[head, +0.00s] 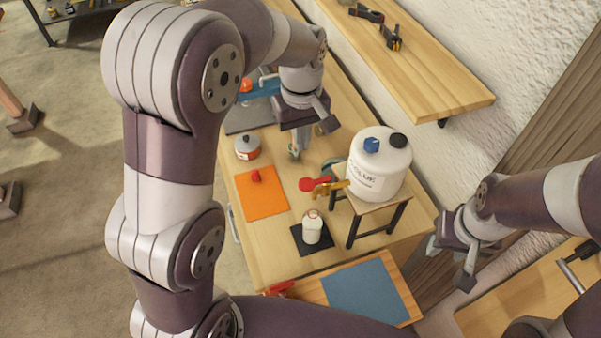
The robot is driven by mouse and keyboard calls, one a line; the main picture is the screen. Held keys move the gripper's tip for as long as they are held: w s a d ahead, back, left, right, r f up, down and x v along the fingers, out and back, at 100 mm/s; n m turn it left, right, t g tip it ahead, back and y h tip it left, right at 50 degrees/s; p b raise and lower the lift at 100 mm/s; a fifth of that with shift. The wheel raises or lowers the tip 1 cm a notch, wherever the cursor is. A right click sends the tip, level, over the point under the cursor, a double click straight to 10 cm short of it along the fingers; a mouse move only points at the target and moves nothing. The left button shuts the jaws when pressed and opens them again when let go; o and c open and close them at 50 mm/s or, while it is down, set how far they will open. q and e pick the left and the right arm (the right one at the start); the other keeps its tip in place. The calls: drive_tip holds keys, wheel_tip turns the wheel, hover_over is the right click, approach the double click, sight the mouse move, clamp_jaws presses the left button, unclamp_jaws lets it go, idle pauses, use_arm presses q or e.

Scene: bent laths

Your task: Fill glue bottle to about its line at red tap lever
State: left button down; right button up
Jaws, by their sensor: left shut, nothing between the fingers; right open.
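A large white glue container (378,175) with a dark cap and a blue cap stands on a small wooden stand (377,203). A brass tap (331,188) sticks out of its left side, with a red lever (313,184) at the tap. The small whitish glue bottle (312,229) stands upright on a black pad (299,238), below the tap in the picture; its line and fill level are too small to make out. My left gripper (301,140) is shut and empty above the bench, behind the tap. My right gripper (449,262) is open and empty, right of the stand.
An orange mat (262,203) with a small red object (256,176) lies left of the tap. A grey and red pot (247,148) stands behind it. A blue sheet (367,292) lies at the front. A wall shelf (425,75) holds clamps.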

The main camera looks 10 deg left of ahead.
use_arm(q)
wheel_tip(320, 180, down, 3)
drive_tip(key=w+d+b, duration=0.1)
drive_tip(key=w+b, duration=0.1)
drive_tip(key=b, duration=0.6)
hover_over(305, 184)
wheel_tip(305, 184, down, 5)
drive_tip(key=shift+s+f, duration=0.1)
drive_tip(key=shift+s, duration=0.05)
drive_tip(key=shift+s+a+f, duration=0.1)
drive_tip(key=shift+a+f, duration=0.05)
drive_tip(key=shift+f, duration=0.25)
drive_tip(key=f, duration=0.1)
drive_tip(key=f+p, duration=0.1)
drive_tip(key=f, duration=0.1)
drive_tip(key=f+p, duration=0.1)
drive_tip(key=shift+w+d+f, duration=0.25)
drive_tip(key=shift+w+f, duration=0.1)
drive_tip(key=shift+s+a+f, duration=0.1)
drive_tip(key=shift+s+f, duration=0.05)
drive_tip(key=shift+f, duration=0.15)
use_arm(e)
wheel_tip(305, 184, down, 6)
drive_tip(key=shift+w+d, duration=0.35)
drive_tip(key=shift+w, duration=0.1)
use_arm(q)
drive_tip(key=shift+f, duration=0.1)
use_arm(e)
drive_tip(key=shift+w+d+f, duration=0.1)
drive_tip(key=shift+f, duration=0.1)
